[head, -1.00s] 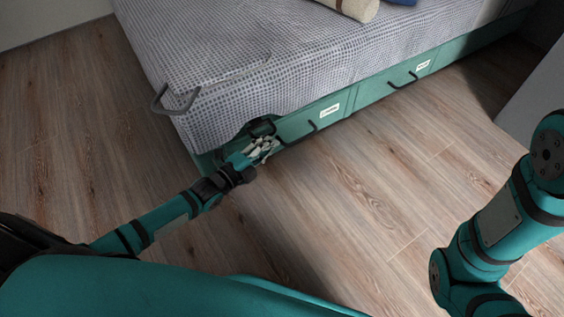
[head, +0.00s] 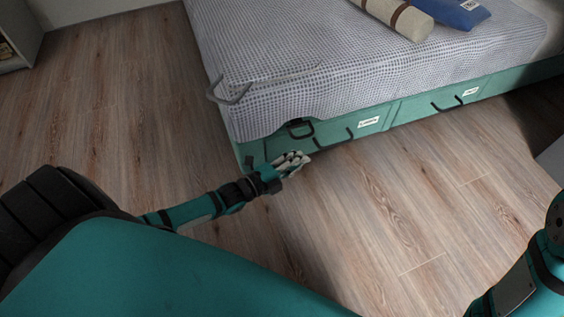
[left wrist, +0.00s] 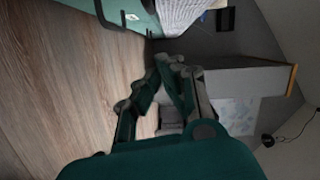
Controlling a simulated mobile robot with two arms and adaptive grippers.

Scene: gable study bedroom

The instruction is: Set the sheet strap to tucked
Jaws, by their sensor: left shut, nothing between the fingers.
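A black loop on a dark block (head: 299,128), which looks like the sheet strap, sticks out below the edge of the checked sheet (head: 290,60) on the bed's near side. I cannot tell its setting for sure. A grey loop (head: 231,92) juts out at the sheet's corner. My left gripper (head: 296,161) is shut and empty, below and in front of the black loop, apart from it and over the floor. Its fingers also show in the left wrist view (left wrist: 172,72). My right gripper is not in view; only part of my right arm shows.
The green bed base (head: 398,112) has drawers with black bar handles (head: 335,138) and white labels. A beige roll (head: 397,16) and a blue cushion (head: 455,10) lie on the bed. Wooden floor (head: 400,200) is clear in front.

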